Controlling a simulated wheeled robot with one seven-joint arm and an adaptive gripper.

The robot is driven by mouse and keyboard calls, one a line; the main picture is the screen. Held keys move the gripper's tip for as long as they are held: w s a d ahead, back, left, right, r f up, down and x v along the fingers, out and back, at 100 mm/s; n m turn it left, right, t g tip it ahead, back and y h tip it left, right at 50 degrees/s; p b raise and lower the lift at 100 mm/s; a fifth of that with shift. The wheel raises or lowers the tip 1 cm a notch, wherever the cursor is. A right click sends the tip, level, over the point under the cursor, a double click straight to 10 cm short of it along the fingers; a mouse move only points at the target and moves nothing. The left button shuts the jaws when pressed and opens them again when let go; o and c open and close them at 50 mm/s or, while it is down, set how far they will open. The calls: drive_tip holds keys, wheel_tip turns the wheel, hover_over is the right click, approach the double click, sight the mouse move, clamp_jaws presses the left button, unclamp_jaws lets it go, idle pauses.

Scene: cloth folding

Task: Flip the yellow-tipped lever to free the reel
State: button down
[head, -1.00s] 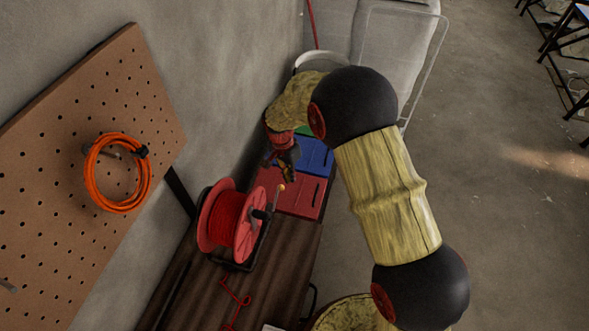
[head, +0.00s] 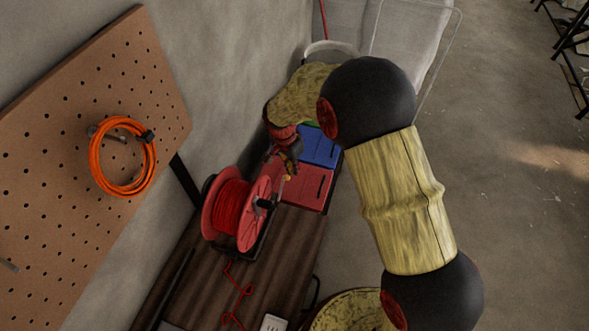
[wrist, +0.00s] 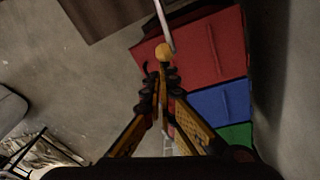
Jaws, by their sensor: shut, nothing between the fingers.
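The reel (head: 230,207), wound with red cord between pinkish-red flanges, stands on a dark wooden bench (head: 190,290) in the head view. In the wrist view, the lever (wrist: 165,26) is a grey rod with a yellow ball tip (wrist: 164,51). My gripper (head: 289,168) is at the lever's end, beside the reel's right flange, and largely covers the tip in the head view. In the wrist view, my gripper's fingertips (wrist: 160,74) are together with nothing held, right by the yellow ball. I cannot tell whether they touch it.
Red (head: 305,187) and blue (head: 320,148) boxes stand just beyond the reel, with a green one (wrist: 238,136) past them. A pegboard (head: 70,150) with an orange cable coil (head: 97,170) is on the left wall. Open floor (head: 520,230) lies to the right.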

drive_tip(key=shift+s+a+r+t+b, duration=0.15)
drive_tip(key=shift+s+r+t+b, duration=0.3)
drive_tip(key=shift+b, duration=0.45)
drive_tip(key=shift+t+h, duration=0.3)
drive_tip(key=shift+t, duration=0.35)
drive_tip(key=s+r+b, duration=0.1)
drive_tip(key=b, duration=0.1)
drive_tip(key=s+a+b, duration=0.1)
drive_tip(key=s, duration=0.1)
drive_tip(key=s+r+b, duration=0.1)
drive_tip(key=b, duration=0.1)
drive_tip(key=shift+s+a+r+b, duration=0.3)
drive_tip(key=shift+s+a+b, duration=0.05)
drive_tip(key=shift+a, duration=0.05)
drive_tip(key=shift+w+r, duration=0.15)
drive_tip(key=shift+r, duration=0.1)
drive_tip(key=shift+r+p, duration=0.45)
drive_tip(key=shift+r, duration=0.25)
drive_tip(key=shift+d, duration=0.15)
